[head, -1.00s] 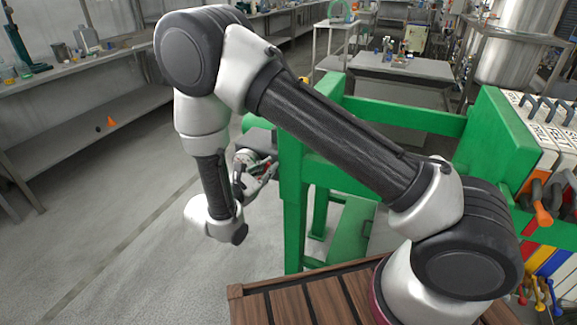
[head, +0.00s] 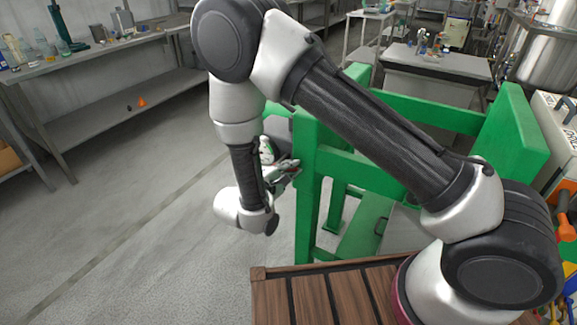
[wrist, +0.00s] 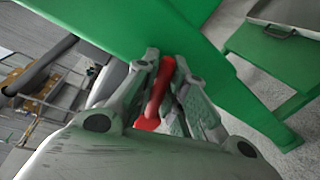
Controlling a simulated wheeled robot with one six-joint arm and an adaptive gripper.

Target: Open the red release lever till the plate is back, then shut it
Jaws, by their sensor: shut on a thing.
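The red release lever (wrist: 154,98) shows in the wrist view, in front of the green frame (wrist: 130,38). My gripper (wrist: 168,88) is shut on the lever, with one finger on each side of it. In the head view my gripper (head: 284,172) is beside the left post of the green frame (head: 308,190), and my arm hides much of it. The lever is too small there to make out its angle. I cannot pick out the plate in either view.
A wooden slatted deck (head: 318,296) lies in front of the green frame. A long grey bench (head: 110,105) stands at the left, with an orange cone (head: 142,102) on its lower shelf. The floor between bench and frame is clear. A steel table (head: 436,68) stands behind.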

